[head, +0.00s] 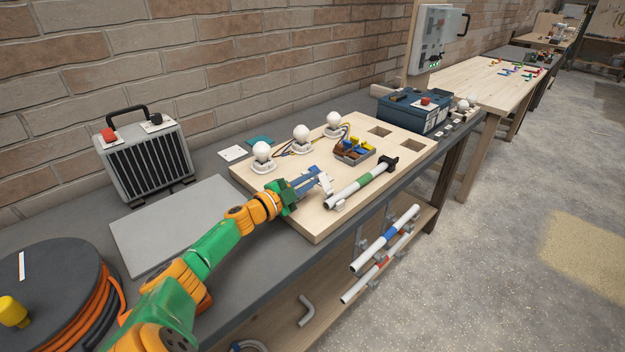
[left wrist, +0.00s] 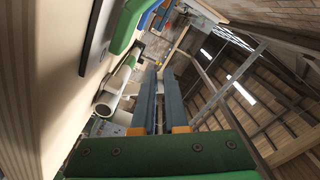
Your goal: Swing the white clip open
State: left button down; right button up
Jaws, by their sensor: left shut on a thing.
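The white clip (head: 326,184) stands up from the light wooden board beside the left end of a white pipe with a green band (head: 359,185). My left gripper (head: 319,177) has its blue fingers on the clip and is shut on it. In the left wrist view the two fingers (left wrist: 158,85) run close together, with a narrow gap. The pipe's round end (left wrist: 105,104) shows left of them there. The exact contact between fingertips and clip is too small to make out. My right gripper is in neither view.
The wooden board (head: 300,222) also carries three white bulbs (head: 301,133) and a grey block with coloured connectors (head: 354,150). A black bracket (head: 391,163) is at the pipe's far end. A grey heater (head: 147,160) and a cable reel (head: 45,290) stand at left.

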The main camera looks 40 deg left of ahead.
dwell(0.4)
pick_arm(q)
jog(key=shift+f, duration=0.1)
jog(key=c, duration=0.9)
grip_release()
jog(key=shift+a, duration=0.1)
jog(key=shift+c, duration=0.2)
